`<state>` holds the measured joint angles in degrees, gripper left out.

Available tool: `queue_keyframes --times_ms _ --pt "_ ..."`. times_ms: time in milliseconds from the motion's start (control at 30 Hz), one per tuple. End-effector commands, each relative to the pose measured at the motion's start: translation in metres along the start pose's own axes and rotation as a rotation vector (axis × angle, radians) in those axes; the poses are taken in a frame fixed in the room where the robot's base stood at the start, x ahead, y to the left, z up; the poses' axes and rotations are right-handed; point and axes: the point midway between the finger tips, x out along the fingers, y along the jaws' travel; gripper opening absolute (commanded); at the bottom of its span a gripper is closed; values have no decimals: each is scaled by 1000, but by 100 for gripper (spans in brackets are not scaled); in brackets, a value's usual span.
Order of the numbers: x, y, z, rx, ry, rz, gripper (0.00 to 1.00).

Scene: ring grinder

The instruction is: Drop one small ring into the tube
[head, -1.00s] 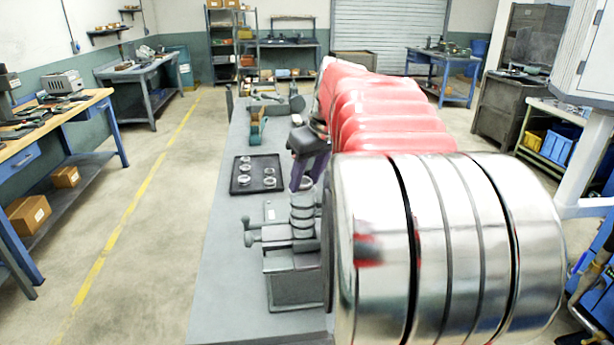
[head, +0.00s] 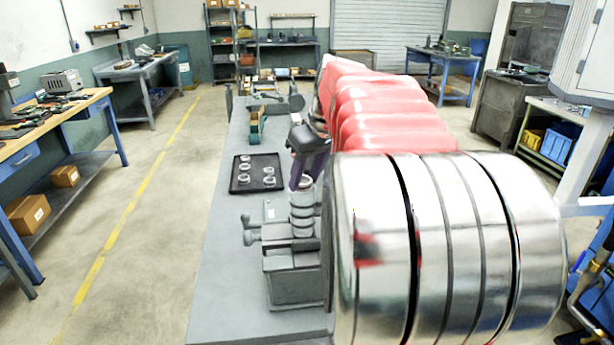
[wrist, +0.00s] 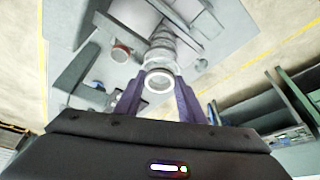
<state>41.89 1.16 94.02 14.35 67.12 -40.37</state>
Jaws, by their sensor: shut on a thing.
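My gripper (head: 308,175) has purple fingers and is shut on a small pale metal ring (wrist: 159,80), held at the fingertips. In the head view the ring shows low between the fingers, just above the grey tube (head: 302,213). The tube stands upright on the grey machine on the bench, with stacked bands around it. In the wrist view the tube (wrist: 162,45) lies just beyond the ring, roughly in line with it. I cannot tell the exact gap between them. Several other small rings (head: 244,178) lie in the black tray (head: 236,187).
The machine's side handle (head: 249,237) sticks out left of the tube. A green-and-tan tool (head: 256,127) stands on the bench (head: 222,270) beyond the tray. The bench is clear left of the machine. In the wrist view a reddish round part (wrist: 121,54) sits left of the tube.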

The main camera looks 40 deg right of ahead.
Motion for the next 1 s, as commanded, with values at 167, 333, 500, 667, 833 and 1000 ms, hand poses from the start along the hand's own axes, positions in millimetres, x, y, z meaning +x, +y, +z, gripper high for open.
queue_keyframes --times_ms 167,333,500,667,833,1000 --pt "1 0 0 0 0 0 13" --pt "1 0 0 0 0 0 13" --pt "1 0 0 0 0 0 13" --pt "2 0 1 0 0 0 13" --pt "1 0 1 0 0 0 13" --pt "1 0 1 0 0 0 39"
